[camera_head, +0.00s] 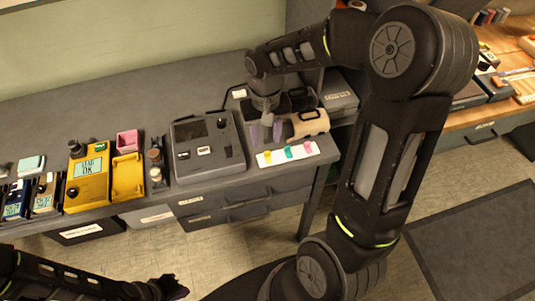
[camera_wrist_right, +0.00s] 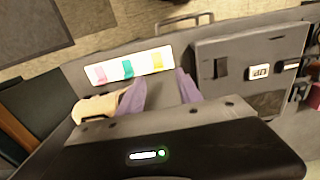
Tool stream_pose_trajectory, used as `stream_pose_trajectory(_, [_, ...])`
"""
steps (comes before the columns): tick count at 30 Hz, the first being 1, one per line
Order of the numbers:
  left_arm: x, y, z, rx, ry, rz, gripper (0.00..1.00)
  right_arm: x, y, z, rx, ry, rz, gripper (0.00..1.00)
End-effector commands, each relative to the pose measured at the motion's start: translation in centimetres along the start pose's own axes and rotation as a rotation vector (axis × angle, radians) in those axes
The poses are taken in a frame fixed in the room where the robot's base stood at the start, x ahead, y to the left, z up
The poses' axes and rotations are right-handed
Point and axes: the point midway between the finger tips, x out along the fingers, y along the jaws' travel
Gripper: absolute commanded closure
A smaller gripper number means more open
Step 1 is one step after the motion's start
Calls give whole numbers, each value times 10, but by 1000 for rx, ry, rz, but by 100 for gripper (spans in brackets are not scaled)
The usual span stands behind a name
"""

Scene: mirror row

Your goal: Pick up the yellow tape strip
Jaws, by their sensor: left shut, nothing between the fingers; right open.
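The yellow tape strip (camera_wrist_right: 158,60) is at one end of a white card, beside a green strip (camera_wrist_right: 127,68) and a pink strip (camera_wrist_right: 100,73) in the right wrist view. In the head view the white card (camera_head: 278,158) lies at the front right edge of the grey table, and the yellow strip (camera_head: 267,157) is at its left end. My right gripper (camera_wrist_right: 160,90) is open and empty; its pale purple fingers are just short of the card, with the yellow strip ahead of the gap. Its height above the table is unclear. My left gripper (camera_head: 172,289) is shut and empty at the bottom.
A large grey device (camera_head: 206,148) stands just left of the card. A cream and black object (camera_head: 310,123) sits right behind it, close to my right gripper. The table's front edge is near the card.

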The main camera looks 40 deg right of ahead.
Motion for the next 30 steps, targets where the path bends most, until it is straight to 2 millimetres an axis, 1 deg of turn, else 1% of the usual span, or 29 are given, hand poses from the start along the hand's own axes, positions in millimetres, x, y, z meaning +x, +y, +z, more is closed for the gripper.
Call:
stream_pose_trajectory(7, [0,0,0,0,0,0,100,0,0,0,0,1,0,58])
stream_pose_trajectory(10, [-2,1,0,0,-1,0,100,5,0,0,0,-1,0,58])
stream_pose_trajectory(14, [-7,2,1,-1,-2,-2,100,20,2,2,1,-4,0,58])
stream_pose_trajectory(18, [-9,3,1,-2,-3,-3,100,42,2,3,0,-4,0,58])
stream_pose_trajectory(21, [-10,3,1,-2,-3,-4,100,51,3,2,0,-2,0,58])
stream_pose_trajectory(30, [-9,3,1,-3,-3,-4,100,52,2,2,0,1,-1,58])
